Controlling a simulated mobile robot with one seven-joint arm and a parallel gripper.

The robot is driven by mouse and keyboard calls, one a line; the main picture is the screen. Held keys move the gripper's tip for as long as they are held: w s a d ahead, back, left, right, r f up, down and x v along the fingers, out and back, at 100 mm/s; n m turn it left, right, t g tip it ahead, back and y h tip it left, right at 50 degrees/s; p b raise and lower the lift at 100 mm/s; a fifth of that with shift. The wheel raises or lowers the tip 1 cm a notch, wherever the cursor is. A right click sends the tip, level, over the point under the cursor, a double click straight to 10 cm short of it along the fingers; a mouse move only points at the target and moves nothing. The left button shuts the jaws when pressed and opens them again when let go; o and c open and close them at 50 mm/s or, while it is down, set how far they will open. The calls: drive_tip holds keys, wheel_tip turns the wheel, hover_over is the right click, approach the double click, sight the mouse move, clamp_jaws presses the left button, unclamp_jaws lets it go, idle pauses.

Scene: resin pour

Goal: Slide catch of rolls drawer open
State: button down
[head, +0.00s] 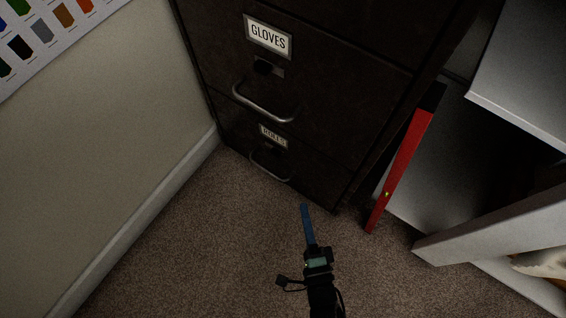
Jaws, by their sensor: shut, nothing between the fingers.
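The dark filing cabinet stands ahead in the head view. Its bottom drawer, the rolls drawer (243,148), looks closed and carries a small label (273,135) reading ROLLS. The catch (268,147) under that label is small and dark, and its position cannot be made out. A curved metal handle (270,168) sits below it. My gripper (304,207) has blue fingers that are shut and empty. It shows in front of the cabinet, to the lower right of the rolls handle, and appears apart from it.
The gloves drawer (320,75) is above, with its own handle (263,103). A red upright panel (402,170) and white shelving (520,70) stand to the right. A wall with a white baseboard (140,222) runs along the left. Carpet (200,240) in front is clear.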

drive_tip(key=b, duration=0.4)
approach(274, 155)
drive_tip(key=w+d, duration=0.1)
drive_tip(key=d, duration=0.1)
drive_tip(key=w+d, duration=0.2)
drive_tip(key=shift+w+f, duration=0.25)
drive_tip(key=shift+f, duration=0.15)
drive_tip(key=shift+w+a+b, duration=0.9)
drive_tip(key=shift+w+a, duration=0.2)
drive_tip(key=shift+a, duration=0.1)
drive_tip(key=shift+w+a+r, duration=0.2)
drive_tip(key=shift+w+a, duration=0.1)
drive_tip(key=shift+a, duration=0.1)
drive_tip(key=shift+w+a, duration=0.15)
drive_tip(key=shift+a, duration=0.1)
drive_tip(key=shift+w+a, duration=0.6)
drive_tip(key=shift+a, duration=0.25)
drive_tip(key=shift+s, duration=0.1)
